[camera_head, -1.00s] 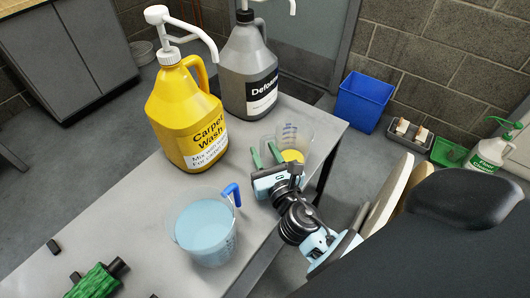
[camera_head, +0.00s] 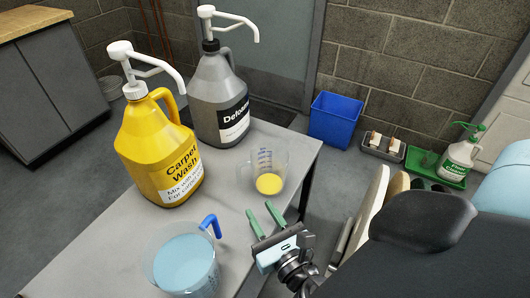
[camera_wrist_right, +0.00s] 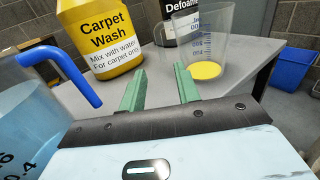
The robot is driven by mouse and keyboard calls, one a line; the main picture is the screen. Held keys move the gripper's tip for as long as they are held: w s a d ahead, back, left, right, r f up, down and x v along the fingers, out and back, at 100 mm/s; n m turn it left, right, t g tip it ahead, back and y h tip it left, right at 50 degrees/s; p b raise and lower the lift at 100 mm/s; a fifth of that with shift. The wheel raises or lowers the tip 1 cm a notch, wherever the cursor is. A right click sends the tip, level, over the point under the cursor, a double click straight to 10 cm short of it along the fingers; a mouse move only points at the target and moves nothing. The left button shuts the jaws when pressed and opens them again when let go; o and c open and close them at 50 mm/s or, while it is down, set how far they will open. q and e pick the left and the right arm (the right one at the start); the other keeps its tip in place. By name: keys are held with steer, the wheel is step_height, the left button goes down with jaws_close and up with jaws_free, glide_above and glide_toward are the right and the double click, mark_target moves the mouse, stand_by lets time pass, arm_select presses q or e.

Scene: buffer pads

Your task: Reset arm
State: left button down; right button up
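My right gripper (camera_head: 265,219) is open and empty, its green fingers spread apart over the table's right edge. It also shows in the right wrist view (camera_wrist_right: 160,88) with nothing between the fingers. A clear measuring cup (camera_head: 279,160) with a little yellow liquid stands on the table beyond the gripper, apart from it. A clear jug (camera_head: 205,282) with a blue handle and bluish liquid stands to the gripper's left. The yellow Carpet Wash jug (camera_head: 155,150) and grey Defoamer jug (camera_head: 215,95), both with white pumps, stand farther back. My left gripper is not in view.
The grey table (camera_head: 110,232) has bare room at the front left. A blue bin (camera_head: 334,118), a small tray (camera_head: 383,150) and a green tray (camera_head: 430,163) with a spray bottle (camera_head: 462,150) stand on the floor beyond it.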

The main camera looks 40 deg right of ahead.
steer(key=shift+s+a, duration=0.1)
steer(key=shift+s, duration=0.4)
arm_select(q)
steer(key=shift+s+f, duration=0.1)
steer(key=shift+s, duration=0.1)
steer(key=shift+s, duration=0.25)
